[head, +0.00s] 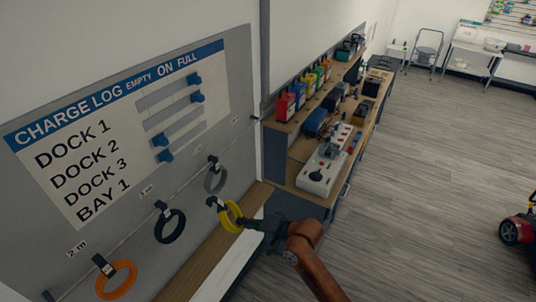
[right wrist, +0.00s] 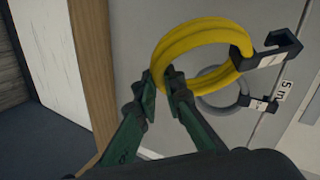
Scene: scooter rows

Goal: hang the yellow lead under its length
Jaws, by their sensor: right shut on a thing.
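The yellow lead (head: 231,222) is a coil with a black hook-shaped holder at one end. My right gripper (head: 247,223) is shut on the coil's edge and holds it in front of the wall panel, below and right of the grey coil. In the right wrist view the yellow coil (right wrist: 192,42) sits between the fingertips (right wrist: 164,82), with its black holder (right wrist: 270,54) pointing right. A "5 m" label (right wrist: 285,90) shows beside the hanging grey coil (right wrist: 222,101). My left gripper is out of view.
On the rail hang an orange coil (head: 116,281) near the "2 m" label (head: 77,249), a dark coil (head: 169,226) near the "3 m" label (head: 147,189), and the grey coil (head: 215,180). A wooden ledge (head: 205,258) runs below. A cluttered workbench (head: 318,198) stands right.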

